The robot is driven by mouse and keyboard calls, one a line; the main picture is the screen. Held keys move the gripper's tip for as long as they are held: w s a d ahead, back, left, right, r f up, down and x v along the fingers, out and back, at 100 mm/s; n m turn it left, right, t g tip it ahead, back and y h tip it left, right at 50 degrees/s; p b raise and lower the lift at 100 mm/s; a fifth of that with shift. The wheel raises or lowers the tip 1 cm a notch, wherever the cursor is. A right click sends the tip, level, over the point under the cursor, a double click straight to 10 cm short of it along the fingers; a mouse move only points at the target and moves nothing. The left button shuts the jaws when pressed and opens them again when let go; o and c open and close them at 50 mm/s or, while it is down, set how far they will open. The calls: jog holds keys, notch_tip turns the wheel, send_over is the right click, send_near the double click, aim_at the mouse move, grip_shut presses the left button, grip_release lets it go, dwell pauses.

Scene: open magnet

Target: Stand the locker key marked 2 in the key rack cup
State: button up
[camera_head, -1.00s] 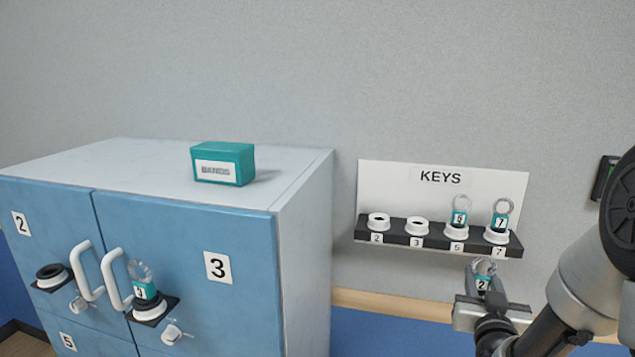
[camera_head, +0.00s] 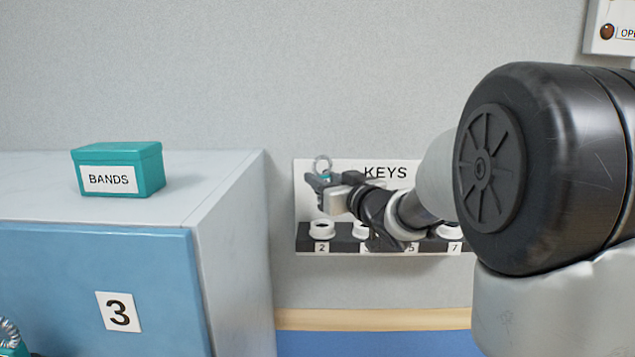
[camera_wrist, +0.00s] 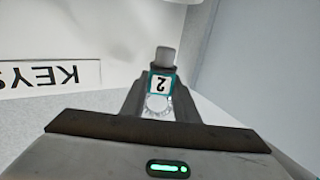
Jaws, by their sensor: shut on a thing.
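My gripper (camera_head: 333,192) is shut on the locker key marked 2 (camera_head: 323,166) and holds it above the left end of the key rack (camera_head: 345,242). The key's clear ring and teal top show above the fingers in the head view. In the wrist view the key (camera_wrist: 160,85) shows its white label with a 2, upside down, between the fingers. The white cup labelled 2 (camera_head: 322,229) is empty, below the gripper and apart from it. The key's lower end is hidden by my fingers in the head view.
The neighbouring rack cups are partly hidden by my arm. The KEYS backboard (camera_head: 306,180) is close behind my gripper. A blue locker (camera_head: 60,275) stands to the left with a teal BANDS box (camera_head: 150,168) on top.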

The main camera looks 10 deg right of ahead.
jog(key=shift+s+f, duration=0.1)
jog(key=shift+f, duration=0.25)
jog(key=shift+f+b, duration=2.85)
jog(key=shift+f, duration=0.3)
jog(key=o, duration=1.1)
jog(key=p+v, duration=0.2)
jog(key=v, duration=1.5)
jog(key=shift+s, duration=0.2)
